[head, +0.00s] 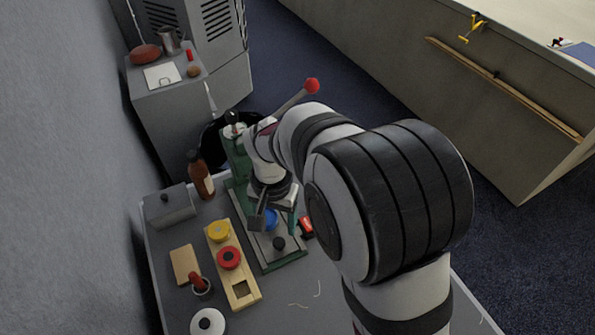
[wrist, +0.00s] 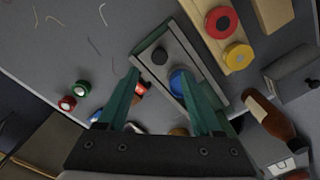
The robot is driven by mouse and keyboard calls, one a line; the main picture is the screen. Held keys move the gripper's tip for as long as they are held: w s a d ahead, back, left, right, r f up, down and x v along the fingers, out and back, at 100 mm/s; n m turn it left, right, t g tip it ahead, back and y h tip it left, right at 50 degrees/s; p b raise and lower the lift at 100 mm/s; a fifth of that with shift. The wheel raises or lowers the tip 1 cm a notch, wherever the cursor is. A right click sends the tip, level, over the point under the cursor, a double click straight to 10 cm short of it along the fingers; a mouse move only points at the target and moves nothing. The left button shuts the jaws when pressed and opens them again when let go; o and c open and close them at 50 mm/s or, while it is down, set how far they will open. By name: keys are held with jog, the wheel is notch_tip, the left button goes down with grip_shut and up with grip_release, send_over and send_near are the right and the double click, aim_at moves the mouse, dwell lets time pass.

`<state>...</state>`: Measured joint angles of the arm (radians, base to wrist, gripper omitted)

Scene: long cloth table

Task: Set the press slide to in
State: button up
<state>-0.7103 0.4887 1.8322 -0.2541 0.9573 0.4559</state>
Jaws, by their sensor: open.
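The press has a green frame (head: 236,160) and a lever ending in a red ball (head: 312,86). Its long base carries a grey slide plate (head: 289,254) with a black knob (head: 279,243); the knob also shows in the wrist view (wrist: 159,56). A blue disc (head: 271,218) sits on the plate behind the knob; it also shows in the wrist view (wrist: 178,84). My gripper (head: 273,224) is open above the slide. In the wrist view its green fingers (wrist: 159,76) are spread, with the knob just beyond their tips. I see no contact. My arm hides part of the press.
Left of the press are a wooden holder (head: 244,287) with yellow and red round pieces, a brown bottle (head: 200,176) and a grey lidded box (head: 169,207). A small red item (head: 306,227) lies right of the base. Thin scraps lie on the open front table.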

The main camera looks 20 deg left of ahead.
aim_at(279, 241)
notch_tip(279, 241, down, 8)
jog(key=shift+r, duration=0.1)
grip_shut()
dwell(0.4)
dwell(1.1)
